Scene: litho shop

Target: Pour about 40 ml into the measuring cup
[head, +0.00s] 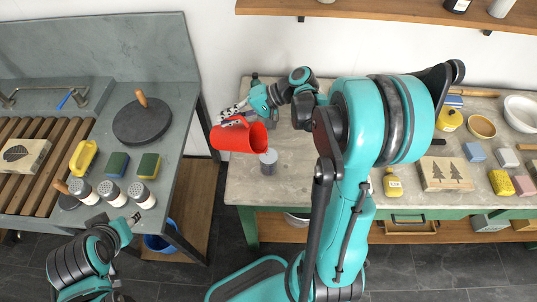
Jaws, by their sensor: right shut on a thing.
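A red jug (230,138) is above the left end of the worktable, tipped on its side with its open mouth facing right. My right gripper (238,119) is shut on it from the upper side. A small grey cup (268,168), which looks like the measuring cup, stands on the table just below and right of the jug's mouth. No stream of liquid can be made out, and the level in the cup is too small to tell. My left gripper (134,217) is low at the left, near the sink counter's front edge; its fingers are too small to read.
The worktable (245,186) also bears a yellow bottle (393,184), a wood block with trees (446,174) and a white bowl (522,112). Several shakers (112,194) and a dark round slab (142,125) stand on the left counter. A gap separates counter and table.

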